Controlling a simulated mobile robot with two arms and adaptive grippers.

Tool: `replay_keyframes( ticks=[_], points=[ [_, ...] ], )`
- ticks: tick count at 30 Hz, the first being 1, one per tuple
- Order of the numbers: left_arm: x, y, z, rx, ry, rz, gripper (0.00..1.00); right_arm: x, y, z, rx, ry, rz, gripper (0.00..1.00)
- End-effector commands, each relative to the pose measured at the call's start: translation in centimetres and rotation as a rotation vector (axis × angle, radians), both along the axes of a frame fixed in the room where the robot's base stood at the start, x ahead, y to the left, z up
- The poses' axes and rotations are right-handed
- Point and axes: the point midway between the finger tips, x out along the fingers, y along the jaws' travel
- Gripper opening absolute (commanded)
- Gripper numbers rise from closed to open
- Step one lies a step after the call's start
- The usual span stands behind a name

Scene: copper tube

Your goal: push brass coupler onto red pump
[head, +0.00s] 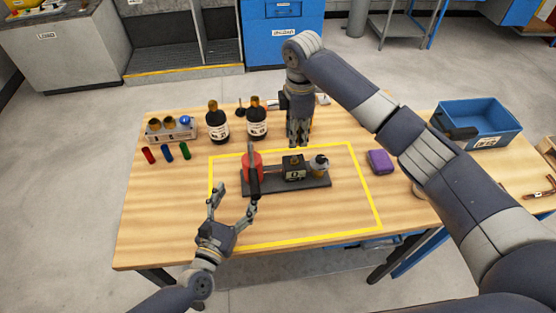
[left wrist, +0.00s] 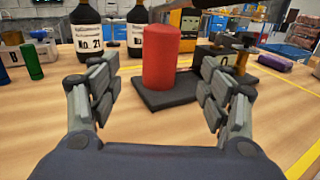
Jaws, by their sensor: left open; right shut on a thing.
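The red pump (head: 252,160) stands upright on a dark base plate (head: 313,183); in the left wrist view the red cylinder (left wrist: 163,58) is between and beyond my left fingers. My left gripper (head: 234,197) is open and empty, in front of the pump. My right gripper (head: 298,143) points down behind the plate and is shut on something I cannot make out. A brass-coloured piece (head: 294,159) shows atop a dark labelled block (head: 295,173) beneath it; I cannot tell whether it is the coupler or held.
Two dark bottles (head: 217,121) (head: 257,118) and a tray of fittings (head: 171,133) stand at the back left. A purple item (head: 380,161) and blue bin (head: 477,122) are at right. The front table is mostly clear.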

Motion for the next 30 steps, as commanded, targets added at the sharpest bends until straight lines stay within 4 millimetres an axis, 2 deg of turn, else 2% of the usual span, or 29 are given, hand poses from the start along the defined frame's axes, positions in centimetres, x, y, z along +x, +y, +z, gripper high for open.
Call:
replay_keyframes(
  ticks=[7, 11, 24, 30],
  points=[
    [0.1, -0.1, 0.0, 0.002, -0.002, -0.001, 0.71, 0.0, 0.0, 0.0, 0.000, 0.000, 0.000, 0.00],
    [1.0, -0.4, 0.1, 0.003, -0.003, -0.001, 0.71, 0.0, 0.0, 0.0, 0.000, -0.001, 0.000, 0.00],
    [8.2, -3.6, 0.2, 0.004, -0.005, -0.002, 0.71, 0.0, 0.0, 0.0, 0.000, -0.001, 0.000, 0.00],
    [10.3, -4.5, 0.0, 0.005, -0.003, -0.002, 0.71, 0.0, 0.0, 0.0, 0.000, -0.001, 0.000, 0.00]
  ],
)
